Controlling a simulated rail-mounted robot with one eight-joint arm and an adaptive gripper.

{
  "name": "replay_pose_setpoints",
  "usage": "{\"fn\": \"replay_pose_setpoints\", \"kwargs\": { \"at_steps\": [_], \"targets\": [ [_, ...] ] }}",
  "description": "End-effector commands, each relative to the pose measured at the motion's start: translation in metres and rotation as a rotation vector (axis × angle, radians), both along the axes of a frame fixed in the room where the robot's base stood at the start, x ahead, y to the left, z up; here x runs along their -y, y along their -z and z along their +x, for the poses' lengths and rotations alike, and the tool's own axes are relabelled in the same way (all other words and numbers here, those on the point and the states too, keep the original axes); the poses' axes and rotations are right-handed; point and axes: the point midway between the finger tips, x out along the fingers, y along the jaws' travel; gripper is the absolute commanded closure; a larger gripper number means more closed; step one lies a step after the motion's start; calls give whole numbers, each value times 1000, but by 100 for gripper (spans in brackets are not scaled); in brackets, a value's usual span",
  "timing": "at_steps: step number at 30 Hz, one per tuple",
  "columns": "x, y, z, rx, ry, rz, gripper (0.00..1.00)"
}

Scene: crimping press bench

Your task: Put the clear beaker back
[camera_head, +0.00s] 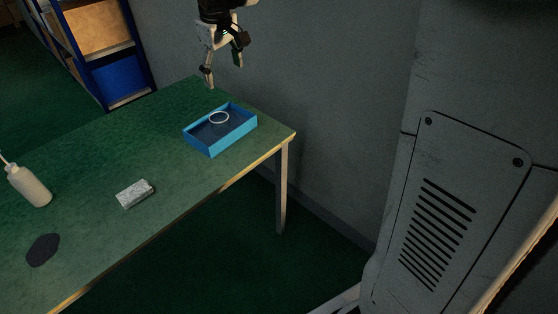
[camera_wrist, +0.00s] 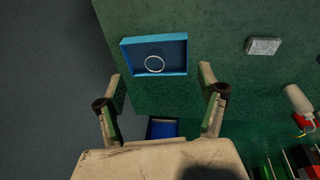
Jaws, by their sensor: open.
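A pale ring, which looks like the rim of the clear beaker (camera_head: 219,118), shows inside the blue tray (camera_head: 233,143) near the table's far right end. The beaker's see-through body is hard to make out. In the wrist view the ring (camera_wrist: 154,64) lies inside the tray (camera_wrist: 180,70), toward its near side. My gripper (camera_head: 223,74) hangs above the table by the tray, behind it in the head view. Its two fingers (camera_wrist: 160,76) are spread wide with nothing between them, and they appear clear of the tray and beaker.
A grey-white block (camera_head: 135,194), a white squeeze bottle (camera_head: 29,186) and a dark round patch (camera_head: 43,250) are on the green table (camera_head: 90,160). A wall stands close behind the table. A blue shelf rack (camera_head: 137,94) stands at the back left. Table between tray and block is clear.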

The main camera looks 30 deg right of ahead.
Motion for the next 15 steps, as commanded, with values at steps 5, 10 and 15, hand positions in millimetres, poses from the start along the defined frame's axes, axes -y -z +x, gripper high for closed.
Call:
{"fn": "replay_pose_setpoints", "kwargs": {
  "at_steps": [5, 10, 15],
  "targets": [
    [3, -12, -56, 69, 65, 31, 29],
    [4, -14, -107, 136, 128, 66, 29],
    [5, -7, -158, 201, 190, 102, 29]
  ]
}}
